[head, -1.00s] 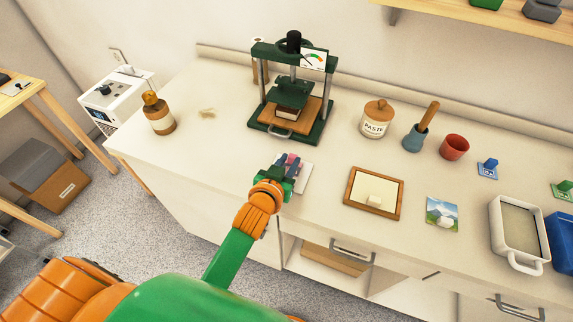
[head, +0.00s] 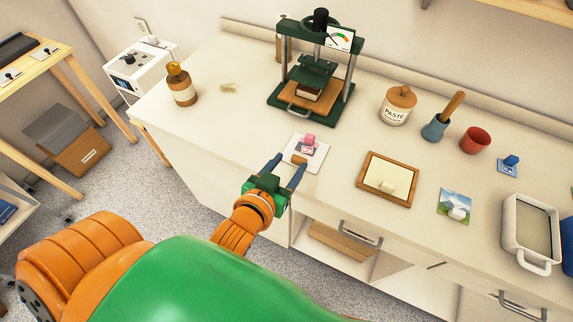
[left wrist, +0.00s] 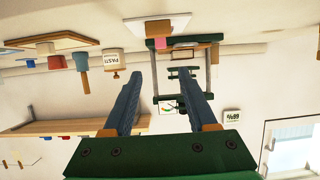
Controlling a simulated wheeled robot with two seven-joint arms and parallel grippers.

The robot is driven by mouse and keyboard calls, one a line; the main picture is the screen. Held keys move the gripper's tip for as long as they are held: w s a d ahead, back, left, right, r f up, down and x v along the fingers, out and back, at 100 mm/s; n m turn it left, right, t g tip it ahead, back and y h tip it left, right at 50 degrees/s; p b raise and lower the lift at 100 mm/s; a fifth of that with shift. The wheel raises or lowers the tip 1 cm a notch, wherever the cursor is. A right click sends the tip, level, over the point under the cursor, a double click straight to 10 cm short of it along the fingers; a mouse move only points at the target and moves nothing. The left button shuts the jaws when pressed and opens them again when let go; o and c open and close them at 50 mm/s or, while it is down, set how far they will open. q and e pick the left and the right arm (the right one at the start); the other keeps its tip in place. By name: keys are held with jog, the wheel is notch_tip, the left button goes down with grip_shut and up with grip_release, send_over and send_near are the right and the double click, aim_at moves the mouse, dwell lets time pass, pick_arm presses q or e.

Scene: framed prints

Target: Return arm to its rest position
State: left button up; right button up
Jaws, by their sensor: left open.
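My left gripper (head: 286,172) is open and empty at the front edge of the counter. Its two blue fingers point toward a pink-handled stamp (head: 309,141) on a white card (head: 303,154). The gripper is apart from the stamp. In the left wrist view the open fingers (left wrist: 165,92) show with nothing between them, and the pink stamp (left wrist: 160,43) appears beyond them, upside down. My right gripper is not in view.
A green press (head: 316,75) stands behind the card. A bottle (head: 181,85) is at left. A paste jar (head: 397,107), framed board (head: 371,183), landscape print (head: 453,207) and white tray (head: 507,225) are at right. Open floor lies left of the counter.

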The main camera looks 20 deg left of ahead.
pick_arm(q)
jog(key=shift+s+r, duration=0.2)
jog(key=shift+s, duration=0.2)
jog(key=s+a+f+m+g, duration=0.2)
jog(key=s+a+f+g, duration=0.1)
jog(key=s+f+g, duration=0.85)
jog(key=s+f, duration=0.1)
jog(key=f, duration=0.8)
jog(key=s+f, duration=0.2)
jog(key=f, duration=0.8)
jog(key=s+a+f+g, duration=0.1)
jog(key=s+a+f, duration=0.1)
jog(key=s+f, duration=0.6)
jog(key=s, duration=0.3)
jog(key=shift+s, duration=0.25)
